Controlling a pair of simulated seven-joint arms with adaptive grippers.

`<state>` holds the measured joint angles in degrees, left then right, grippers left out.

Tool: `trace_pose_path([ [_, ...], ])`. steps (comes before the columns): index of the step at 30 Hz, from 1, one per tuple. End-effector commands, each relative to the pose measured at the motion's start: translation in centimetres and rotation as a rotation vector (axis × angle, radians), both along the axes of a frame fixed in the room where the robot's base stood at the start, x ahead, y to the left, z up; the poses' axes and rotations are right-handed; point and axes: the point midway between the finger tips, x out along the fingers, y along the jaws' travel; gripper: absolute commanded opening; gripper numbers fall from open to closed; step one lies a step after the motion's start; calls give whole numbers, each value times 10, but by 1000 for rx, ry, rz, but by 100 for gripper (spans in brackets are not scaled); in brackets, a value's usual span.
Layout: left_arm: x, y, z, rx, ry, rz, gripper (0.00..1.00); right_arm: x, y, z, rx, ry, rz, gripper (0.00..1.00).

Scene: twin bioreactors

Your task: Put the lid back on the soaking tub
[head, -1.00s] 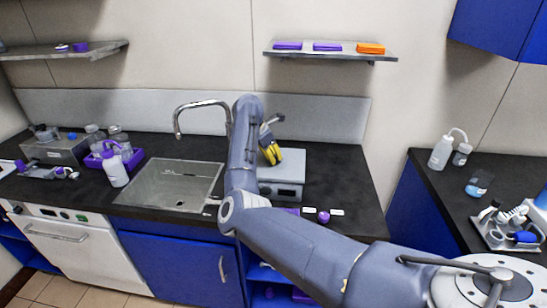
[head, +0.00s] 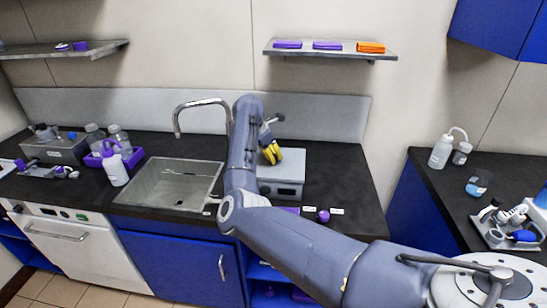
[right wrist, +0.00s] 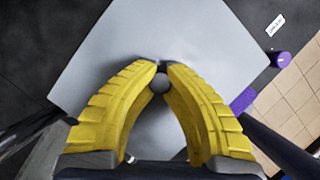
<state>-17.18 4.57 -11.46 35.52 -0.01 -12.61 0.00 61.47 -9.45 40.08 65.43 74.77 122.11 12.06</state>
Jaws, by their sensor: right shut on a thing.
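The soaking tub appears to be the grey box (head: 287,191) on the dark counter, right of the sink. Its lid is a flat light grey plate (head: 294,163) with a round knob (right wrist: 159,84). My right gripper (right wrist: 161,68) has its yellow fingers shut on the knob, and the plate fills the middle of the right wrist view. In the head view the right gripper (head: 272,153) is over the tub, partly behind my forearm. The plate looks level over the tub; I cannot tell whether it rests on the rim or hangs slightly above. My left gripper is out of view.
The sink (head: 170,187) and its tall faucet (head: 178,120) are left of my right arm. A purple cap (head: 323,216) and small labels lie in front of the tub. A purple tray (head: 134,158) with bottles is further left. The counter right of the tub is clear.

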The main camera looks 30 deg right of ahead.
Motion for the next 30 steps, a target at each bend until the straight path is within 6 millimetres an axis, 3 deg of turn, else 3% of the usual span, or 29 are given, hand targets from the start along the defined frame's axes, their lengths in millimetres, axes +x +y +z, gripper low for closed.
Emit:
trace_pose_path([
  [4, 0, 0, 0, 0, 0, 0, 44, 0, 0, 1, -1, -1, -1, 0],
  [5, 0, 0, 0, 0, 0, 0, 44, 0, 0, 1, -1, -1, -1, 12],
  [10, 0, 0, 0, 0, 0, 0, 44, 0, 0, 0, 0, 0, -1, 32],
  [16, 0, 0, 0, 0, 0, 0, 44, 0, 0, 0, 0, 0, -1, 35],
  [18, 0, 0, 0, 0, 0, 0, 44, 0, 0, 0, 1, 1, 0, 47],
  [22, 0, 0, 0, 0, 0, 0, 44, 0, 0, 0, 1, 1, 0, 61],
  [30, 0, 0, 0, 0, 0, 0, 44, 0, 0, 1, 0, 0, -1, 61],
])
